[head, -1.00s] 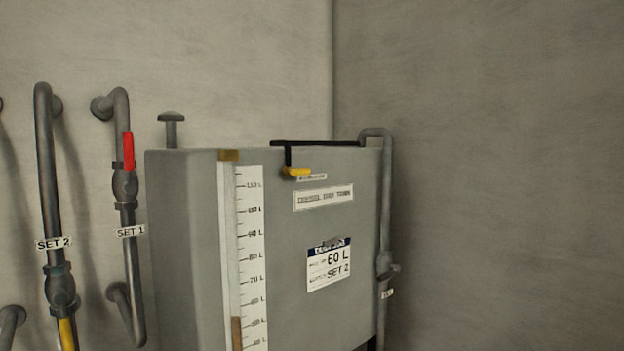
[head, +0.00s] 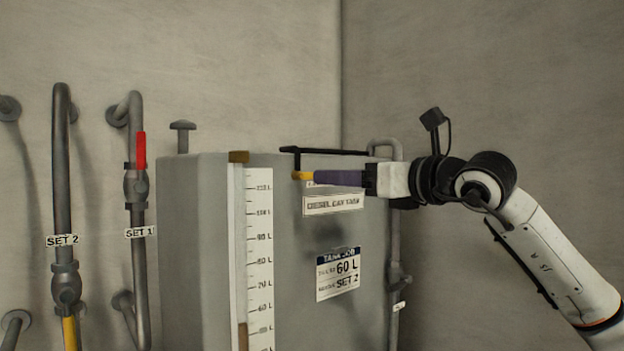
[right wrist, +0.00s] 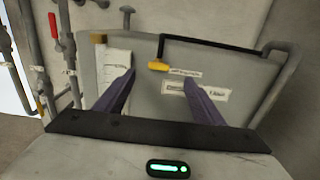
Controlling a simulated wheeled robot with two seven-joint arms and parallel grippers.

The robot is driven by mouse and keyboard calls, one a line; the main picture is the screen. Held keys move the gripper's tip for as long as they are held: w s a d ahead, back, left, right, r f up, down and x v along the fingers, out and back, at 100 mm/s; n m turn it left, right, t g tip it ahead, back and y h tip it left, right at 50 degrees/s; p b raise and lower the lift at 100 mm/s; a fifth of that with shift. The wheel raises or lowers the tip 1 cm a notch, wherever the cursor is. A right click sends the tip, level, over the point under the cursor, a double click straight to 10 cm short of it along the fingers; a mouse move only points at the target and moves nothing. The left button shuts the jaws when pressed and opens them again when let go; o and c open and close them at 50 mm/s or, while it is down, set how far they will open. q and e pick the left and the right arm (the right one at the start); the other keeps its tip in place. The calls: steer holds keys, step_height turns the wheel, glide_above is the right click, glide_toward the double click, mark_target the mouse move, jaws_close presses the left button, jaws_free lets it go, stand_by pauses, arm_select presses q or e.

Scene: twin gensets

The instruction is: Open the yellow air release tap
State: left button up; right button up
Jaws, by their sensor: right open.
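The yellow air release tap (head: 301,175) hangs from a black pipe (head: 335,151) at the top front of the grey tank (head: 200,260). In the right wrist view the tap (right wrist: 158,66) lies ahead of my open right gripper (right wrist: 158,78), between the lines of its two purple fingers, with nothing held. In the head view my right gripper (head: 330,178) reaches in from the right, its fingers level with the tap and partly over the label behind. Whether a finger touches the tap cannot be told. My left gripper is not in view.
Wall pipes stand at the left, one with a red lever (head: 141,150) and one with a yellow lever (head: 69,332).

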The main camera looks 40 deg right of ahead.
mark_target(305, 175)
steer(key=w+p, duration=0.1)
steer(key=w, duration=0.2)
steer(key=w+p, duration=0.1)
steer(key=w, duration=0.2)
steer(key=w+a+p, duration=0.1)
steer(key=w, duration=0.2)
steer(key=shift+w, duration=0.3)
steer(key=c, duration=1)
